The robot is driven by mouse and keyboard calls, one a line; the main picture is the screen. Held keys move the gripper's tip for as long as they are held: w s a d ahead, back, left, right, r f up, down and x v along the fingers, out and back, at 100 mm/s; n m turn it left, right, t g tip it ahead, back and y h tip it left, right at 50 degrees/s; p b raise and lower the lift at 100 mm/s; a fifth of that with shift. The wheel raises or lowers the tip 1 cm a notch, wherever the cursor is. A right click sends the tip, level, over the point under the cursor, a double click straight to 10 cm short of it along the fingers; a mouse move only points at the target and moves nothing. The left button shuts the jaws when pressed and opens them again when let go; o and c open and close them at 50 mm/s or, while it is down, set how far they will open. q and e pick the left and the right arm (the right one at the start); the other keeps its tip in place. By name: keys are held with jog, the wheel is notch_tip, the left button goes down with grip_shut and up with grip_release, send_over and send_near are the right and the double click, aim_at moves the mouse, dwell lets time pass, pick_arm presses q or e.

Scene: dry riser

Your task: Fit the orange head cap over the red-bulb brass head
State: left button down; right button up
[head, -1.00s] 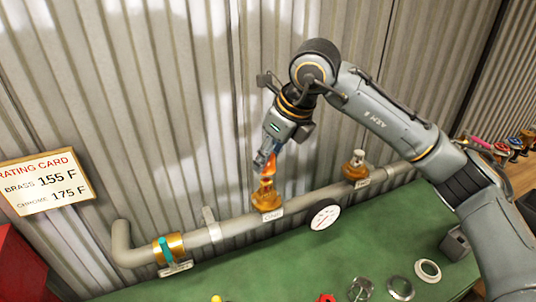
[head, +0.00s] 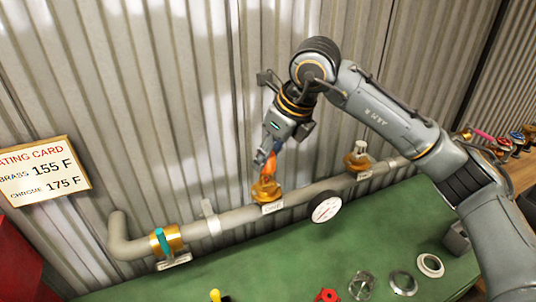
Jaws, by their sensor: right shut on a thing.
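My right gripper (head: 270,154) points down and is shut on the orange head cap (head: 267,167), much of which the fingers hide. The cap is right at the top of a brass head (head: 265,190) on the grey pipe. I cannot tell how far the cap sits over it, and no red bulb shows. A second head (head: 357,158) stands farther right on the pipe, with a pale top and a brass base. My left gripper is not in view.
A gauge (head: 325,207) and a teal-handled brass valve (head: 162,240) are on the pipe. Metal rings (head: 402,283) and a red part (head: 327,295) lie on the green bench (head: 240,270). A rating card (head: 45,172) hangs on the corrugated wall.

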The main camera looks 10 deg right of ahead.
aim_at(269, 166)
jog(key=shift+b, duration=0.3)
dwell(0.5)
jog(key=shift+f+b, duration=1.8)
jog(key=shift+f, duration=0.2)
jog(key=o, duration=0.8)
jog(key=shift+r, duration=0.1)
jog(key=shift+r, duration=0.3)
jog(key=v, duration=1.1)
jog(key=shift+s, duration=0.2)
jog(key=shift+d, duration=0.1)
